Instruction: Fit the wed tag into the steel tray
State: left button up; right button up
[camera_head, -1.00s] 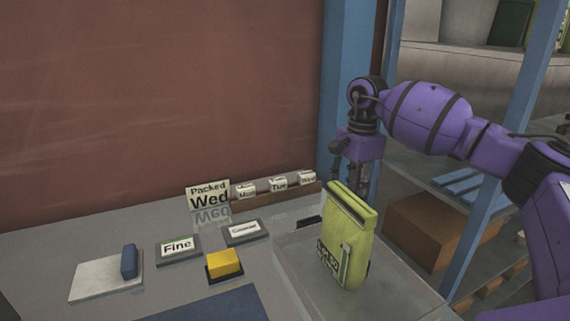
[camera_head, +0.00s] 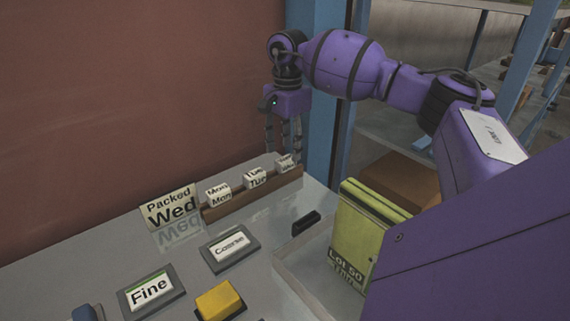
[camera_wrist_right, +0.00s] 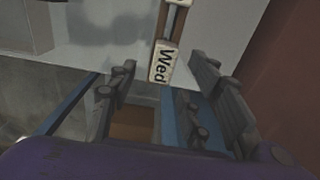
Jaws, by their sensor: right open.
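The Wed tag (camera_head: 286,164) is a small white block at the right end of a brown wooden rack (camera_head: 240,198). It also shows in the right wrist view (camera_wrist_right: 163,62), with its lettering turned sideways. My right gripper (camera_head: 283,148) is open just above and behind the tag. In the wrist view its fingers (camera_wrist_right: 164,75) stand on either side of the tag, with gaps. A pale grey, low-walled tray (camera_head: 303,272) lies around the yellow-green bag; I cannot tell if it is the steel tray. My left gripper is out of view.
Mon and Tue tags (camera_head: 254,177) share the rack. A "Packed Wed" sign (camera_head: 170,208) stands left of it. Coarse (camera_head: 229,246) and Fine (camera_head: 150,291) plates, a yellow block (camera_head: 218,300) and the Lot 50 bag (camera_head: 358,235) stand nearer. A blue post (camera_head: 312,100) rises behind my gripper.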

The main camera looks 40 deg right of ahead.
aim_at(286, 158)
jog(key=f, duration=0.4)
jog(key=shift+w+a+f+p, duration=0.1)
jog(key=shift+w+f+p, duration=0.1)
jog(key=shift+f+p, duration=0.1)
jog(key=c, duration=1)
jog(key=shift+c, duration=0.2)
jog(key=shift+r, duration=0.2)
